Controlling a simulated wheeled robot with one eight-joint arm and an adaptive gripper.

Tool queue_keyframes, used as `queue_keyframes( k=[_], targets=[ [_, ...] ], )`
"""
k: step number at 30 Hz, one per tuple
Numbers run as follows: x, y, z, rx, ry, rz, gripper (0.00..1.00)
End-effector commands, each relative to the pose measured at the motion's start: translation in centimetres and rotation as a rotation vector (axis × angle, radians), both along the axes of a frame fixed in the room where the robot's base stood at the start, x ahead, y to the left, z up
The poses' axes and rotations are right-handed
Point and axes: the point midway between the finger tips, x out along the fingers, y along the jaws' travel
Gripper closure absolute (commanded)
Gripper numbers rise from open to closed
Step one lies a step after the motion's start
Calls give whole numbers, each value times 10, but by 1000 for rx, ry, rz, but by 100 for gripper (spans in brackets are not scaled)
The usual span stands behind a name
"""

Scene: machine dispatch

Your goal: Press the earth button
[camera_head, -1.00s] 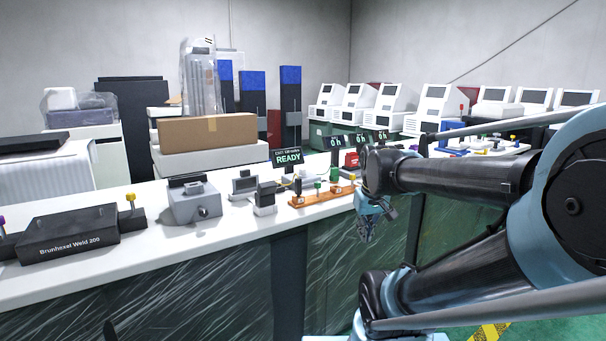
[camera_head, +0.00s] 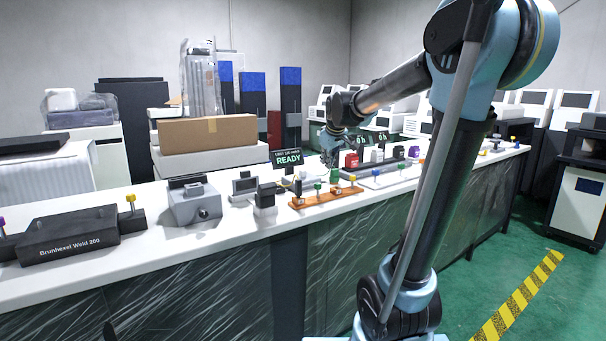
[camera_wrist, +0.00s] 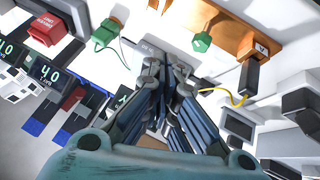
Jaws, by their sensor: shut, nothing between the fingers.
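No label that reads "earth" is legible. On the counter, an orange-brown board (camera_head: 312,201) carries small blocks, with a green knob (camera_head: 318,187) by it. In the wrist view the board (camera_wrist: 222,18) shows at the top, with the green knob (camera_wrist: 201,42) at its edge. A second green piece (camera_wrist: 105,32) with a cable stands left of it; it shows in the head view (camera_head: 334,174). A red box (camera_wrist: 48,28) with unreadable text lies further left. My gripper (camera_wrist: 166,68) is shut and empty, pointing down at the counter behind the board; it is small in the head view (camera_head: 330,158).
A READY display (camera_head: 288,158) stands beside the gripper. A grey device (camera_head: 192,205) and a dark Brunhexel Weld 200 box (camera_head: 70,235) sit to the left. A cardboard box (camera_head: 207,132) stands behind. A yellow cable (camera_wrist: 235,95) runs near the fingers. Bare counter lies at the front edge.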

Motion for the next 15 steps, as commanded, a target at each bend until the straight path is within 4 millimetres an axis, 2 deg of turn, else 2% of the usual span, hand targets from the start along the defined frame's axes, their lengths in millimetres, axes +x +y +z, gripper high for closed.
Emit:
queue_keyframes(
  k=[1, 9, 15],
  targets=[
    [15, 8, 5, -6, -16, 21, 100],
    [88, 50, 28, -51, -109, 142, 100],
    [133, 79, 39, -82, -171, 215, 100]
  ],
)
